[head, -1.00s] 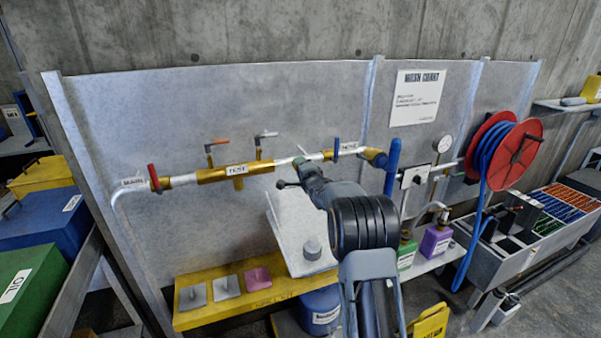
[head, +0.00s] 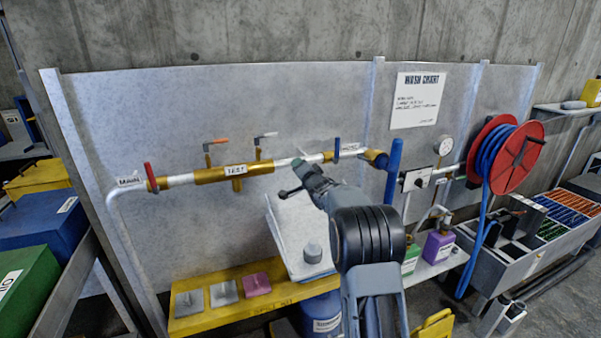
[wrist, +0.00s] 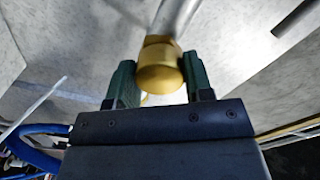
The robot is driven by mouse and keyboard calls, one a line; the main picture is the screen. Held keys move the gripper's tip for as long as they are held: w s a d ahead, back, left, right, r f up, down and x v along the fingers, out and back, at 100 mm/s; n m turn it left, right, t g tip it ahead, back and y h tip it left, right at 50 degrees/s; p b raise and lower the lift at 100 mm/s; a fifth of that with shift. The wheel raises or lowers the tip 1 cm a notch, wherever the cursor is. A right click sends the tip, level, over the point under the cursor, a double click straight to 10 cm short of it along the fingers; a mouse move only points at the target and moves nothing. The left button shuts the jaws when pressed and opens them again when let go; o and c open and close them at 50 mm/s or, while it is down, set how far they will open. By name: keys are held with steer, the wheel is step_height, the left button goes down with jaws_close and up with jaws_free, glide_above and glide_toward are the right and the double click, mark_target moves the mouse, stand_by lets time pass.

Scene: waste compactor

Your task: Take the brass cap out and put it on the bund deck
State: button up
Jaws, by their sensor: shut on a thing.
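The brass cap (wrist: 160,72) shows in the wrist view as a gold, round-ended piece between the two green finger pads. My gripper (wrist: 158,82) is shut on it. A grey pipe (wrist: 178,18) runs up behind the cap; I cannot tell whether the two are joined. In the head view my gripper (head: 291,178) is just below the pipe run at the back panel, and the cap cannot be made out there. The bund deck (head: 190,325) appears to be the low yellow platform below the panel. Its lettering is partly unreadable.
Several square pads, such as a pink one (head: 257,284), sit on the yellow platform. A sloped pale board (head: 285,225) carries a grey knob. The brass test section (head: 210,176) has two levers. A hose reel (head: 515,157) and bottles (head: 438,246) are at right.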

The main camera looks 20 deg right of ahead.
steer(key=shift+n+b, duration=0.65)
steer(key=shift+n, duration=0.75)
steer(key=shift+f, duration=0.1)
steer(key=n+b, duration=0.2)
steer(key=shift+f+n, duration=0.1)
steer(key=shift+n, duration=0.3)
steer(key=shift+n+b, duration=0.55)
steer(key=shift+n, duration=0.65)
steer(key=o, duration=1.1)
steer(key=shift+r, duration=0.2)
steer(key=shift+c, duration=0.3)
